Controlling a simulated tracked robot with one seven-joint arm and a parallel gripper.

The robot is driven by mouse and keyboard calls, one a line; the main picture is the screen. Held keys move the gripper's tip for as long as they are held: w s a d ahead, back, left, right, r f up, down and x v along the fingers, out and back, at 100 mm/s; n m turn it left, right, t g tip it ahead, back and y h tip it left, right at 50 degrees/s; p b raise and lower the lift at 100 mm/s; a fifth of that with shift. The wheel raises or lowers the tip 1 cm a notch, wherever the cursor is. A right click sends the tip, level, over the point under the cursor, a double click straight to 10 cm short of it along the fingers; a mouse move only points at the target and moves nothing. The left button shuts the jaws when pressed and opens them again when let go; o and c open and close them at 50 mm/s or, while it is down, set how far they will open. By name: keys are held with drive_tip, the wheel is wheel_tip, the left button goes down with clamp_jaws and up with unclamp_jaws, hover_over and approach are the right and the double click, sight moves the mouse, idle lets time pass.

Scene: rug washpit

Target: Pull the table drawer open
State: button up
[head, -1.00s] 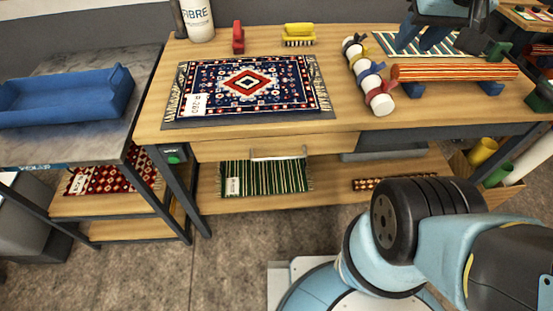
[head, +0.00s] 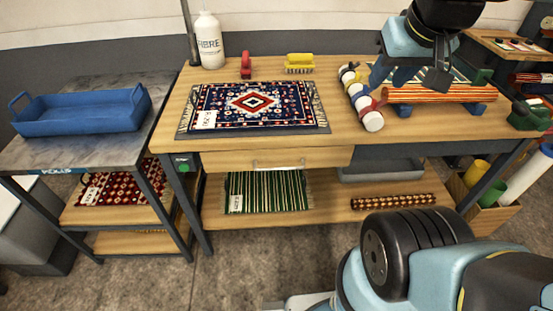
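The wooden table (head: 300,142) stands across the middle of the head view. Its drawer (head: 230,160) is set under the left part of the top, with a metal bar handle (head: 279,166) along its front. The drawer front looks flush with the table's frame, so it appears shut. My gripper (head: 437,78) is dark and hangs above the right part of the tabletop, near the striped orange roll, well above and to the right of the handle. It touches neither drawer nor handle. Its fingers are small and partly overlapped, so their opening is unclear.
On the tabletop are a patterned rug (head: 254,106), a red tool (head: 246,66), a yellow brush (head: 299,63), a white bottle (head: 209,40), a tied white roll (head: 360,97) and a striped roll (head: 437,93). A blue tray (head: 80,112) sits on the left table.

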drive_tip(key=shift+w+a, duration=0.1)
drive_tip(key=n+h, duration=1.4)
drive_tip(key=n, duration=2.2)
hover_over(281, 169)
drive_tip(key=s+a, duration=0.3)
drive_tip(key=s, duration=0.3)
wheel_tip(281, 169, down, 29)
drive_tip(key=s+a+f+n+t+y, duration=0.2)
drive_tip(key=a+f+n+t, duration=0.4)
drive_tip(key=f+n, duration=0.45)
drive_tip(key=x, duration=1.2)
drive_tip(key=shift+w+d+f, duration=0.1)
drive_tip(key=shift+d+f, duration=0.15)
